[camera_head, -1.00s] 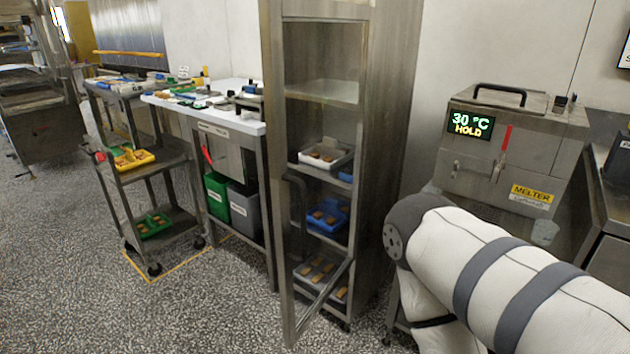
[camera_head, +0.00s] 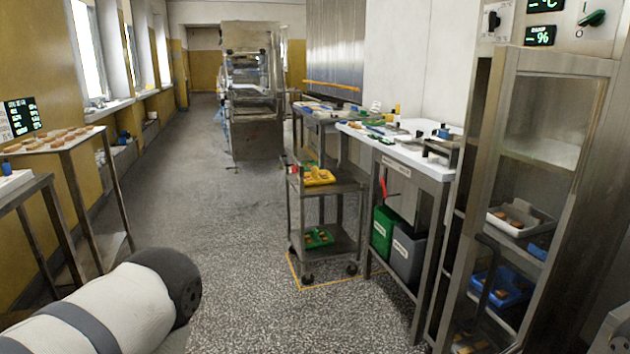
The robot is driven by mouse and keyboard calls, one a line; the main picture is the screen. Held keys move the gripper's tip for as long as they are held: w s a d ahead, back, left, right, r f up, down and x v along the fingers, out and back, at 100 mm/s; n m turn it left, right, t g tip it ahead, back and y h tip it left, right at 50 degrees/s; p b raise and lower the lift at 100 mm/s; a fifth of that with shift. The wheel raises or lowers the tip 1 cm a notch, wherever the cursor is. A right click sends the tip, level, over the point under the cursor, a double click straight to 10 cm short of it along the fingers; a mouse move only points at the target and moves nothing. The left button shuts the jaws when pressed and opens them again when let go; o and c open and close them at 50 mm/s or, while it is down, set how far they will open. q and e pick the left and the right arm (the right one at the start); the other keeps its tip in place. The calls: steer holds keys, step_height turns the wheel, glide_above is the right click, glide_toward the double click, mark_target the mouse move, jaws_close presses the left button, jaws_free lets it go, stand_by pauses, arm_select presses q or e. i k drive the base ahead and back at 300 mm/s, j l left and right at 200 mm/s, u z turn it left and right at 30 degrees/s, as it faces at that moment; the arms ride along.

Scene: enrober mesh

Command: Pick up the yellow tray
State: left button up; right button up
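The yellow tray (camera_head: 319,177) lies on the upper shelf of a metal trolley (camera_head: 326,190) near the middle of the picture. Small brown pieces seem to lie in it. It is some way off, across the floor from me. One of my arms, white with dark bands, comes in at the lower left, well short of the trolley. Neither gripper shows in the picture.
A green tray (camera_head: 318,238) is on the trolley's lower shelf. A white-topped bench (camera_head: 400,140) with green and grey bins (camera_head: 407,254) stands right of it, then an open metal cabinet (camera_head: 548,150). A table (camera_head: 52,143) stands at left. The speckled floor before the trolley is clear.

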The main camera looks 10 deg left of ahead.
mark_target(316, 177)
steer(key=i+j, duration=0.3)
steer(key=j, duration=0.15)
steer(key=i+j+z, duration=0.15)
steer(key=i+j, duration=0.2)
